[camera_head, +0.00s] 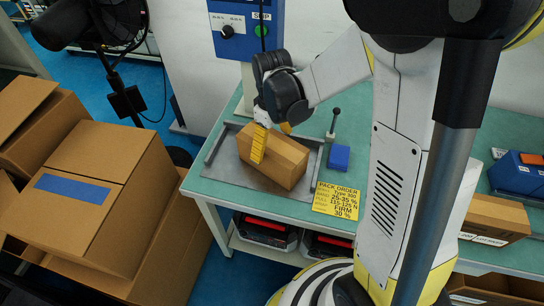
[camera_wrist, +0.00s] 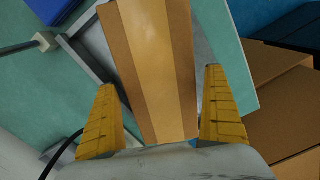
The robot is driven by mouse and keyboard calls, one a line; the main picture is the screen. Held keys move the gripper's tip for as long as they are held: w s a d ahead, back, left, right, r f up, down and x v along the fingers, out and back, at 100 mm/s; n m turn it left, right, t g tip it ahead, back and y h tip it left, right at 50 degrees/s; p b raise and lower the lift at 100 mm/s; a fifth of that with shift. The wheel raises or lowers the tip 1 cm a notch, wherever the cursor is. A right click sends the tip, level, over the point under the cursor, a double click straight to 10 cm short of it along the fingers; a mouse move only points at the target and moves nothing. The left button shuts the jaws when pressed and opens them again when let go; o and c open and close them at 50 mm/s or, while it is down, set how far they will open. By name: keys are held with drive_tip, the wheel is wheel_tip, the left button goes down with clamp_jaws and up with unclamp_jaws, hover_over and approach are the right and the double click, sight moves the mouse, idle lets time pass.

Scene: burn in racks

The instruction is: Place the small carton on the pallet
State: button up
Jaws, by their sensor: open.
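The small carton (camera_head: 284,164), brown with a lighter tape strip, lies in a grey metal fixture (camera_head: 212,172) on the green worktable. It also shows in the wrist view (camera_wrist: 155,60). My gripper (camera_head: 270,147) is over the carton, its yellow fingers pointing down at it. In the wrist view, the fingers of my gripper (camera_wrist: 160,85) stand apart on either side of the carton's near end. A gap shows at the left finger; contact at the right is hard to tell. I cannot make out a pallet in either view.
Large cardboard boxes (camera_head: 98,190) are stacked at the left. A blue block (camera_head: 339,157), a small lever (camera_head: 333,124) and a yellow order card (camera_head: 336,200) are right of the fixture. Another carton (camera_head: 492,218) lies at the right.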

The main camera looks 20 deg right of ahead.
drive_tip(key=shift+r, duration=0.1)
drive_tip(key=c, duration=1.4)
